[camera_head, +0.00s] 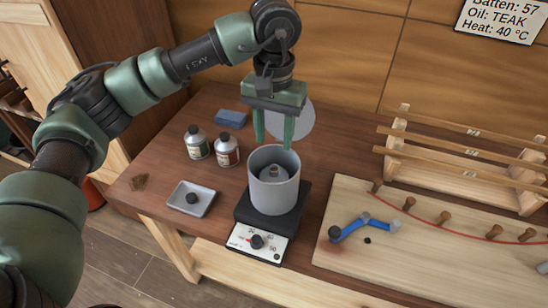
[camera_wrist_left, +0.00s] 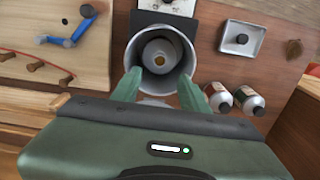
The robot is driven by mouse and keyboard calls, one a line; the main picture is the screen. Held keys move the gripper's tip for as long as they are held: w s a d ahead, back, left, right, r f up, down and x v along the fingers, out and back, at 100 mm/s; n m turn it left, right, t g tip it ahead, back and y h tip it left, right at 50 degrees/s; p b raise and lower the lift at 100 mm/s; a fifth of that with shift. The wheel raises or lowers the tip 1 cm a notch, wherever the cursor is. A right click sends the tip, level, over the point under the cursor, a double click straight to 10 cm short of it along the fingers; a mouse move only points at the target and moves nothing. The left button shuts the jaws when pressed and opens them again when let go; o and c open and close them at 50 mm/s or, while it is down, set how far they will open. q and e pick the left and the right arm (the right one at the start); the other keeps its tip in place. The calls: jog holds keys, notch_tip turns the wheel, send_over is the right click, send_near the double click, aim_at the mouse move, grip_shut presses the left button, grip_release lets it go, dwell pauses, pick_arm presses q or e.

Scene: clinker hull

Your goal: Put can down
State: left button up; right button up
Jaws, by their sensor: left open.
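A grey cylindrical pot (camera_head: 273,196) stands upright on a black heater (camera_head: 240,212) with a dial. Inside the pot is a small grey can (camera_head: 273,171) with a brass-coloured tip; only its top shows. The can also shows inside the pot in the left wrist view (camera_wrist_left: 160,55). My left gripper (camera_head: 274,138) is open above the pot, its green fingers pointing down near the rim. Nothing is between the fingers. In the left wrist view the fingers (camera_wrist_left: 160,90) are apart on either side of the pot's near rim. My right gripper is not in view.
Two bottles (camera_head: 227,150), a blue block (camera_head: 230,118) and a small tray (camera_head: 191,198) with a dark knob stand left of the pot. A pale round disc (camera_head: 303,122) is behind the fingers. Right is a pegged board (camera_head: 345,200) with a blue tool and a wooden rack (camera_head: 460,172).

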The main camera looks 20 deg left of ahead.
pick_arm(q)
jog(key=shift+r, duration=1.35)
